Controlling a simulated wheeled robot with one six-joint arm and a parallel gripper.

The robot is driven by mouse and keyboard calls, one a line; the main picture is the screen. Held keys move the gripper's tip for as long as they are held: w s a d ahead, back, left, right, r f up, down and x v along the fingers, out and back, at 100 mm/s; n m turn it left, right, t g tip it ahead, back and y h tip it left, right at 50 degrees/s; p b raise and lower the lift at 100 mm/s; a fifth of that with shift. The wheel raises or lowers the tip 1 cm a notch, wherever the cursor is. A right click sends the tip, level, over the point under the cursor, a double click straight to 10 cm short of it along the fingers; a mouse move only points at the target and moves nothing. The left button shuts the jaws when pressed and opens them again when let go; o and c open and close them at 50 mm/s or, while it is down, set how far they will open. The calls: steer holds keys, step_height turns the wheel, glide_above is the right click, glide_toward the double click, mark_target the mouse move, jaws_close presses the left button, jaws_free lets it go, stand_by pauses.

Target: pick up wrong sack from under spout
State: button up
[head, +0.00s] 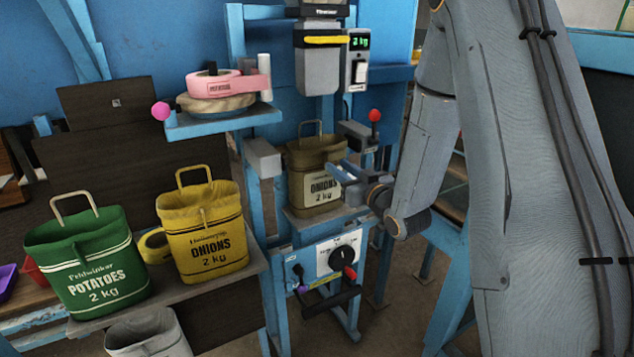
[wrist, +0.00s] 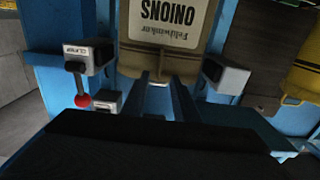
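An olive-brown sack (head: 312,178) labelled "ONIONS 2 kg" stands upright on a small platform below the grey spout (head: 318,72).
Grey blocks (head: 263,158) flank the sack. A red-knobbed lever (head: 374,117) is at right. A green POTATOES sack (head: 92,262) and a yellow ONIONS sack (head: 204,235) stand on the left bench. A dial panel (head: 335,254) is below.

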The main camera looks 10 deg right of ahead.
mark_target(329, 159)
steer(key=shift+p+x, duration=0.9)
steer(key=shift+x, duration=1.45)
steer(key=shift+d+f, duration=0.1)
jaws_close()
